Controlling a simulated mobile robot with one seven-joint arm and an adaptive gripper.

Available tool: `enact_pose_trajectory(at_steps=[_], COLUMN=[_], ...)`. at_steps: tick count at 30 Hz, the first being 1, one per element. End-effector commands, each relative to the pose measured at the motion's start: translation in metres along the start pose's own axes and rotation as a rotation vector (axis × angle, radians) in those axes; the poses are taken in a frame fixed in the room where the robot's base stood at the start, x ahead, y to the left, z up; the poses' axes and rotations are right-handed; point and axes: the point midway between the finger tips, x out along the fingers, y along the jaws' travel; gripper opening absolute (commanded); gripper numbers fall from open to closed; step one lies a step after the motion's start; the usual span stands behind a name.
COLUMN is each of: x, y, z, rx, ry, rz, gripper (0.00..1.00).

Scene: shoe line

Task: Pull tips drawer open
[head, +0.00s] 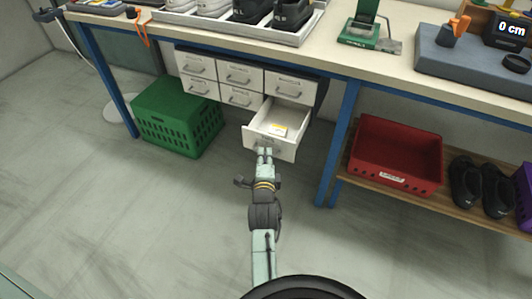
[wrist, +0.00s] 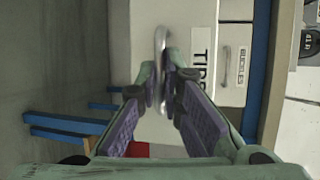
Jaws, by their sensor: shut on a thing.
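The tips drawer (head: 270,132) is the lower right drawer of a white cabinet under the bench. It stands pulled out, and a small pale item with yellow (head: 277,130) lies inside it. Its white front with a "TIPS" label shows in the wrist view (wrist: 203,25). My gripper (head: 265,151) is at the drawer front. In the wrist view my gripper (wrist: 166,85) has its fingers on either side of the metal bar handle (wrist: 161,45) and is shut on it.
The other cabinet drawers (head: 239,74) are shut. A green crate (head: 178,120) stands on the floor to the left. A blue bench leg (head: 338,140), a red bin (head: 395,155) and black shoes (head: 480,185) are to the right. The floor in front is clear.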

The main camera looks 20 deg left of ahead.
Motion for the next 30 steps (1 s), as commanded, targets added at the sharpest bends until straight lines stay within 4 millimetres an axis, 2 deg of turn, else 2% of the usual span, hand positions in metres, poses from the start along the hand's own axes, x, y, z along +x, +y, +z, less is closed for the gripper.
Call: enact_pose_trajectory(at_steps=[11,12,20,30], x=[-0.0007,-0.0007,-0.0006,-0.001], y=[0.0005,0.0005,0.0002,-0.0024], z=[0.0002,0.0002,0.0002,0.0003], rx=[-0.002,-0.002,-0.001,0.0], ry=[0.0,0.001,0.0,0.0], rz=[0.001,0.001,0.0,-0.002], gripper=[0.0,0.1,0.27,0.28])
